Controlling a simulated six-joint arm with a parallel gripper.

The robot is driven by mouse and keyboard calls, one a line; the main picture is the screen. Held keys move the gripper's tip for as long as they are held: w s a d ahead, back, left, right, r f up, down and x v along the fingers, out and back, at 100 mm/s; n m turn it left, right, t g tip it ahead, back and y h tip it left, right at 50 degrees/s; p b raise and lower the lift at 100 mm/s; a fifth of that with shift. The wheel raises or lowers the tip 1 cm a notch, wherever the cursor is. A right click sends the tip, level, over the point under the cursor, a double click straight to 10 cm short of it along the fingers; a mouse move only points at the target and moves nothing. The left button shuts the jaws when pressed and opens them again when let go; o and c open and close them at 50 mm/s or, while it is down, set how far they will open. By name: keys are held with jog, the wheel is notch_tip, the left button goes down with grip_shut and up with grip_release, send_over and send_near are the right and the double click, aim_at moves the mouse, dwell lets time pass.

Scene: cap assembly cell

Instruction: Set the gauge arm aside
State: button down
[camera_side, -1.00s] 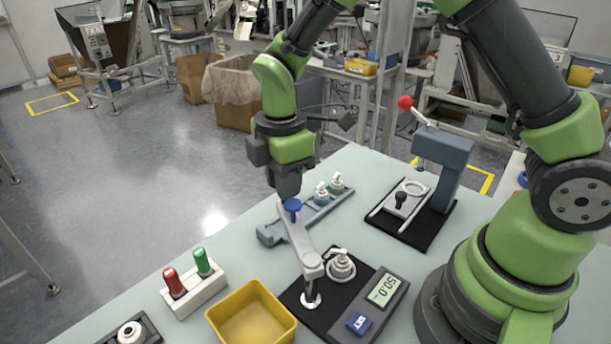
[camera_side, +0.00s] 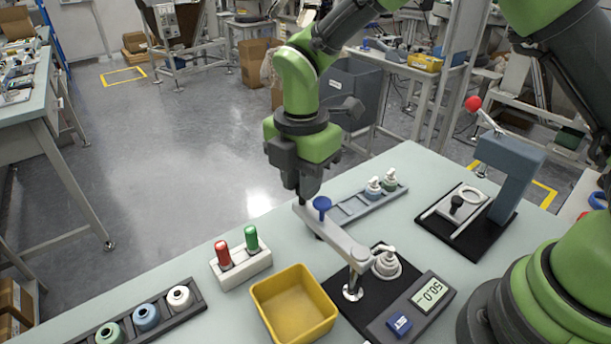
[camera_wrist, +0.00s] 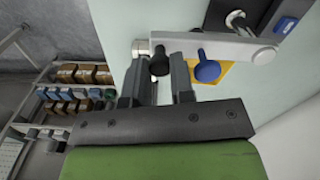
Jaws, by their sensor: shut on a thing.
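The gauge arm (camera_side: 338,236) is a light grey bar on a pivot post, reaching left and back from the black mat (camera_side: 350,307). A blue knob (camera_side: 322,204) stands on it; the bar and blue knob also show in the wrist view (camera_wrist: 225,46). My gripper (camera_side: 304,201) is at the bar's free end. In the wrist view my fingers (camera_wrist: 165,76) are shut on a black knob (camera_wrist: 159,62) at that end, which is mostly hidden in the side view. A white pump cap (camera_side: 386,262) sits in its holder on the mat, beside the bar's pivot end.
A yellow bin (camera_side: 293,322) and a block with red and green handles (camera_side: 241,270) stand left of the mat. A grey rail with capped pieces (camera_side: 362,203) lies behind. A display unit (camera_side: 408,308) and a press (camera_side: 507,170) are right. Spools stand front left.

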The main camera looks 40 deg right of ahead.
jog(key=shift+a, duration=0.15)
jog(key=c, duration=1.3)
grip_release()
jog(key=shift+o, duration=0.2)
notch_tip(320, 180, up, 10)
